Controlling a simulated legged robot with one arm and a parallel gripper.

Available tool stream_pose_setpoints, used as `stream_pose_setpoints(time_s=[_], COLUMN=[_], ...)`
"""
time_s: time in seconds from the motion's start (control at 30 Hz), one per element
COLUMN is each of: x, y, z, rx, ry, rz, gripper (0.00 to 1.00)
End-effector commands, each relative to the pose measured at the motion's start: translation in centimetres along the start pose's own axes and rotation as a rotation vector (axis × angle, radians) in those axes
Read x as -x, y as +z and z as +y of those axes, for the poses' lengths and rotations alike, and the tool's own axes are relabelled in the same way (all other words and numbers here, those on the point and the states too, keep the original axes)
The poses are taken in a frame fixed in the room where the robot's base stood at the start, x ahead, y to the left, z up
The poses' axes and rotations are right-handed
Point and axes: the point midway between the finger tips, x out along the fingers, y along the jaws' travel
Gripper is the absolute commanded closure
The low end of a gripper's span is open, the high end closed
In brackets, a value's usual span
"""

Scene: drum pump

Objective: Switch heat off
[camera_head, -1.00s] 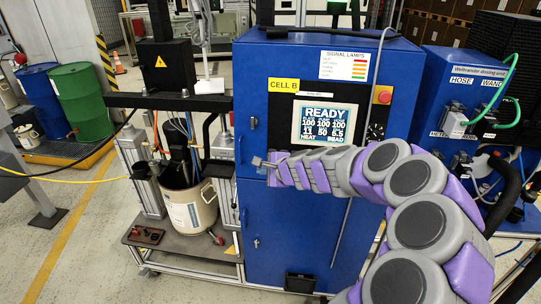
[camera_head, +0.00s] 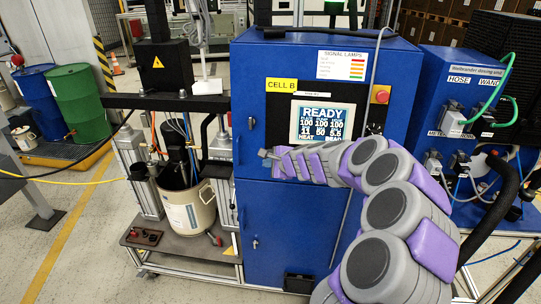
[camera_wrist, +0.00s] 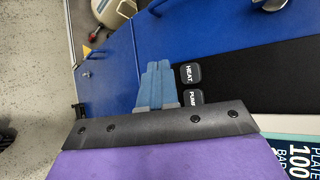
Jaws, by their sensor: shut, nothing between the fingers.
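The blue cabinet (camera_head: 290,222) marked CELL B has a black panel with a lit screen (camera_head: 322,118) reading READY. HEAT shows as a word at the screen's lower left. My gripper (camera_head: 264,153) is in front of the cabinet, just below and left of the screen. In the wrist view my gripper (camera_wrist: 155,68) is shut and empty, with its fingers left of the labels.
A red emergency button (camera_head: 381,96) is right of the screen. A drum pump with a pale bucket (camera_head: 188,208) stands left of the cabinet. A blue unit (camera_head: 455,90) with green hoses stands at the right. Blue and green drums (camera_head: 78,100) are far left.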

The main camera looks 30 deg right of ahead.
Motion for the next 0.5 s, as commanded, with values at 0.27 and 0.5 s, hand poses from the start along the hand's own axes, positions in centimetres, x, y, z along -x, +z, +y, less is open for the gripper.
stream_pose_setpoints(time_s=[0.27, 0.5], x=[-2.2, -3.0], y=[-1.5, -2.1], z=[-1.7, -2.2], rx=[0.000, 0.001], ry=[0.001, 0.000], rz=[-0.001, 0.000], gripper=[1.00, 1.00])
